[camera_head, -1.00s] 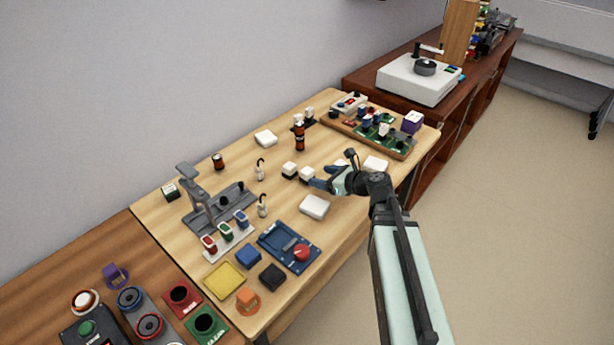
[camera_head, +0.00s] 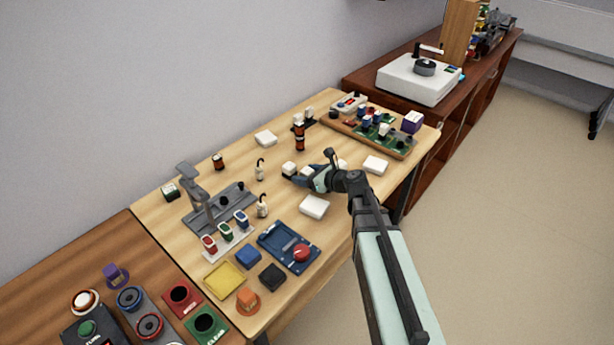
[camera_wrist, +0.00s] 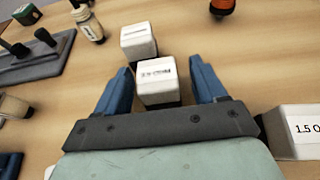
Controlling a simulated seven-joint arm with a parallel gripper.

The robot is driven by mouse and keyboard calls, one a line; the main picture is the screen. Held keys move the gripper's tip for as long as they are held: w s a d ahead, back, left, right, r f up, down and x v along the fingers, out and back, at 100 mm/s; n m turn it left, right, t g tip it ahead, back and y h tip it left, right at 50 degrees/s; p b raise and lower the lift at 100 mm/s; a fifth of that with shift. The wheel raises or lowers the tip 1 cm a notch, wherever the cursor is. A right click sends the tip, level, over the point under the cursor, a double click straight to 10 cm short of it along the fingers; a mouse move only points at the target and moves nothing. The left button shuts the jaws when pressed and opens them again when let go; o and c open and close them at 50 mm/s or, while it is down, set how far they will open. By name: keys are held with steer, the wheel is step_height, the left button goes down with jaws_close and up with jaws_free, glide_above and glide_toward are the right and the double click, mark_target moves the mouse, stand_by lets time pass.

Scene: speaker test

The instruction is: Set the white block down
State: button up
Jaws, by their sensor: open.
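A small white block (camera_wrist: 158,80) with dark printing on one face stands between my gripper's two blue fingers in the wrist view. In the head view this white block (camera_head: 307,171) is partly hidden by my gripper. It appears to rest on the wooden table. My gripper (camera_wrist: 160,88) is open, with a gap between each finger and the block; it also shows in the head view (camera_head: 304,180). A second white block (camera_wrist: 138,42) with printing stands just beyond the first, outside the fingers; it also shows in the head view (camera_head: 289,168).
White pads (camera_head: 314,207) lie nearby.

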steer(key=shift+c, duration=0.2)
steer(key=c, duration=1.1)
steer(key=shift+r, duration=0.1)
